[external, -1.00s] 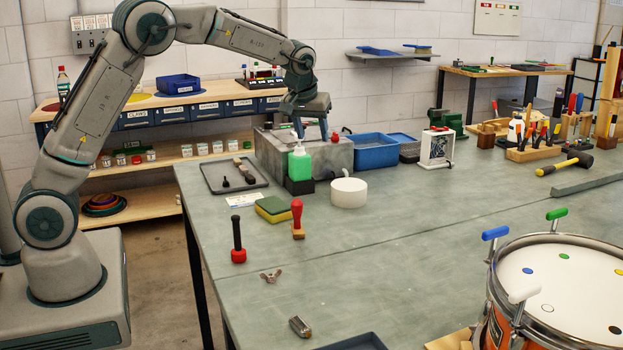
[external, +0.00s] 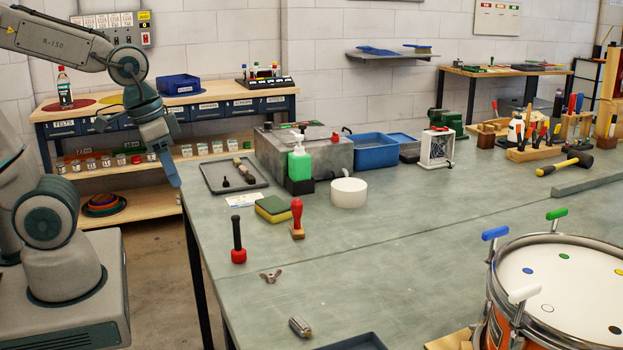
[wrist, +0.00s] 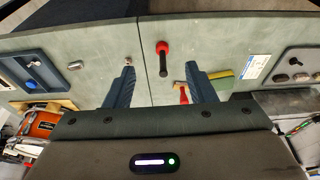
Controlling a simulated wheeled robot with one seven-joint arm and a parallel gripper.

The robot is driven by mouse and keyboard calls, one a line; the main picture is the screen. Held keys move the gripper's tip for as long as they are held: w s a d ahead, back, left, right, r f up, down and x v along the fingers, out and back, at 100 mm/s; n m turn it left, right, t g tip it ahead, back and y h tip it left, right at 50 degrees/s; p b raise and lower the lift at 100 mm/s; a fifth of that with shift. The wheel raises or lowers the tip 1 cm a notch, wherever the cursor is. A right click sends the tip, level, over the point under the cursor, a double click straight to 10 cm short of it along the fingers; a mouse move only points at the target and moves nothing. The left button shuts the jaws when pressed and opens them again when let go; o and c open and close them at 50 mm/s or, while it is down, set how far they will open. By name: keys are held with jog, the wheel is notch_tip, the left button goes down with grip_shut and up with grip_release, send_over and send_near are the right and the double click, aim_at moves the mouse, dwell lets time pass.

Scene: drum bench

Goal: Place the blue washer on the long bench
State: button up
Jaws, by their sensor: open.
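The long bench (external: 400,260) is the large grey-green table; its top also fills much of the wrist view (wrist: 215,42). My gripper (external: 172,172) hangs just off the bench's left edge in the external view. In the wrist view the two fingers (wrist: 159,82) are spread apart with nothing between them at the tips. A small blue item (wrist: 32,86) lies in a dark blue tray (wrist: 14,58) at the left of the wrist view; it is too small to tell whether it is the blue washer. I cannot make out the washer for certain in the external view.
A drum (external: 560,290) is at right. The bench's middle is clear. A shelf unit (external: 110,180) stands behind my gripper.

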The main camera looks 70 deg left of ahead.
jog(key=shift+o, duration=0.5)
jog(key=shift+s+d+f, duration=0.15)
jog(key=shift+s+f, duration=0.15)
jog(key=shift+s, duration=0.25)
